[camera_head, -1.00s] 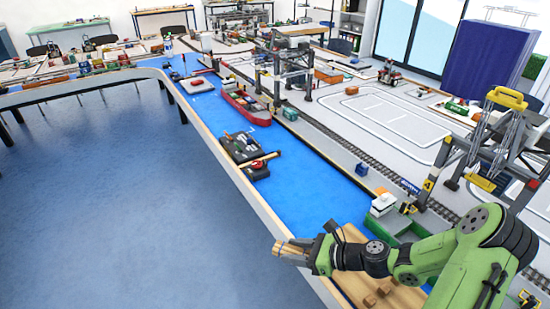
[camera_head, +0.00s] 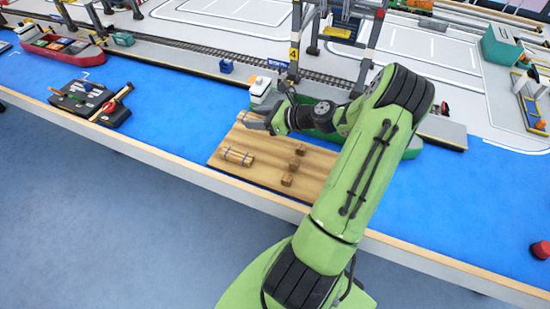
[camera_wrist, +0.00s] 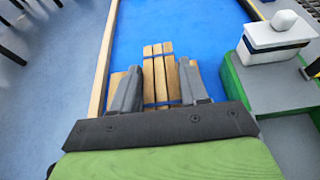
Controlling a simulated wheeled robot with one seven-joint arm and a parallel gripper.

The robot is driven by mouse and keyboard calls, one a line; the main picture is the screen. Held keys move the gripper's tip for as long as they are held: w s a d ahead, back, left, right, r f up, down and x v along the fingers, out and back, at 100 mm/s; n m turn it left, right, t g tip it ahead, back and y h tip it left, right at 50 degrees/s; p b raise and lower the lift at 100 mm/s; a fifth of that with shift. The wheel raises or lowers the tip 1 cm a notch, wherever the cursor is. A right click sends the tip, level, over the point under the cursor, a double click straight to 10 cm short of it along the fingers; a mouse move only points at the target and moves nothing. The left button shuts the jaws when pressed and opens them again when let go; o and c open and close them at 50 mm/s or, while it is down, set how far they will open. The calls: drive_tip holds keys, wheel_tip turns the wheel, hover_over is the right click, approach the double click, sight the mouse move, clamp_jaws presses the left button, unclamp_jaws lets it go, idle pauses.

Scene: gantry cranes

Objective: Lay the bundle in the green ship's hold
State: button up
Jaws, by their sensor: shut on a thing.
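In the wrist view, my gripper (camera_wrist: 160,68) is shut on the bundle (camera_wrist: 161,50), several pale wooden planks tied with blue bands. The planks stick out beyond the fingertips. In the head view, my gripper (camera_head: 256,121) is over the far left part of a wooden deck; the bundle there is small and mostly hidden. The green ship (camera_head: 411,148) lies behind my arm, alongside the quay, with a white bridge block (camera_head: 262,87) at its left end. In the wrist view, its green hull (camera_wrist: 237,92) is right of the gripper. My arm hides most of the hold.
The wooden deck (camera_head: 218,152) carries another tied bundle (camera_head: 238,156) and several brown blocks (camera_head: 288,181). A gantry crane (camera_head: 294,45) stands on the quay behind the ship. A dark barge (camera_head: 85,105) and a red ship (camera_head: 62,50) float left. Blue water between is clear.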

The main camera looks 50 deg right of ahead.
sight(259, 145)
wheel_tip(259, 145, down, 9)
drive_tip(key=b, duration=0.3)
drive_tip(key=shift+f, duration=0.15)
drive_tip(key=o, duration=1.1)
drive_tip(key=shift+c, duration=0.2)
